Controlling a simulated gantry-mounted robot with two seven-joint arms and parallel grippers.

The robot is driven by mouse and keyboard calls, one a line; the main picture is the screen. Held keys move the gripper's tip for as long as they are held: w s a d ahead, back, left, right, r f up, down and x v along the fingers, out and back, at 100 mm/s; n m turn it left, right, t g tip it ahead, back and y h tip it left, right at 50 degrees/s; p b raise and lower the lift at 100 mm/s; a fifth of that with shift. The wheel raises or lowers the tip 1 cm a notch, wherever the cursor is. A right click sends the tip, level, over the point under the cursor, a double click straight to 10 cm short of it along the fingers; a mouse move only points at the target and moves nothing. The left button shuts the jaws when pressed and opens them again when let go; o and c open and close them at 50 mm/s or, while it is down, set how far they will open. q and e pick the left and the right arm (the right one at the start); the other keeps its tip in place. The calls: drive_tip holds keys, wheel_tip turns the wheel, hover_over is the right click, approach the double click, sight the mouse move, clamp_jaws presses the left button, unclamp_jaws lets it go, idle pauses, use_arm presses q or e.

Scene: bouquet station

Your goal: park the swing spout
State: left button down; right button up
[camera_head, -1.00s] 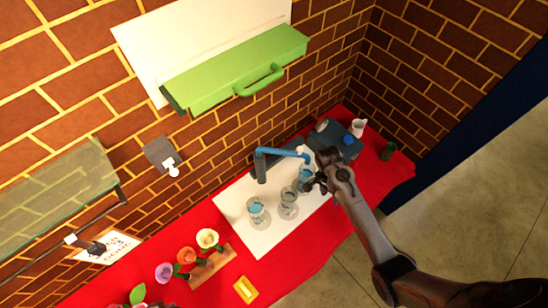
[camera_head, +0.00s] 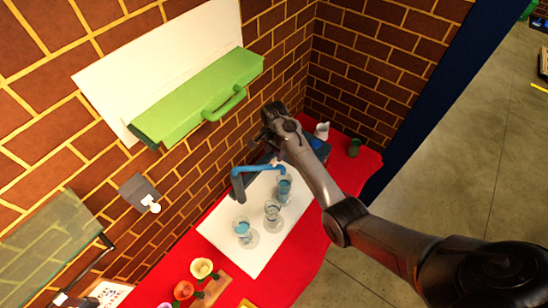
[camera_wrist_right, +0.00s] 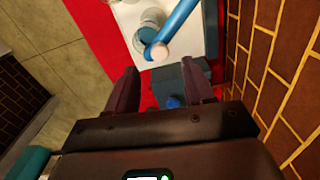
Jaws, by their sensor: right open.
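The blue swing spout (camera_head: 258,168) sits on a dark upright post (camera_head: 238,188) at the back edge of a white mat. Its arm reaches right, with its pale tip near the farthest glass (camera_head: 284,188). In the right wrist view the spout (camera_wrist_right: 178,25) slants above a glass (camera_wrist_right: 147,38), its pale round end facing me. My right gripper (camera_head: 271,110) is raised above and to the right of the spout, apart from it. In the wrist view its jaws (camera_wrist_right: 162,86) are open and empty. My left gripper is not in view.
A grey box with a blue knob (camera_wrist_right: 172,102), a white jug (camera_head: 322,130) and a green cup (camera_head: 354,147) are at the right. A green-fronted cabinet (camera_head: 200,98) hangs above.

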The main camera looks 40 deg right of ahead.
sight(274, 161)
drive_tip(key=shift+f, duration=2.65)
clamp_jaws()
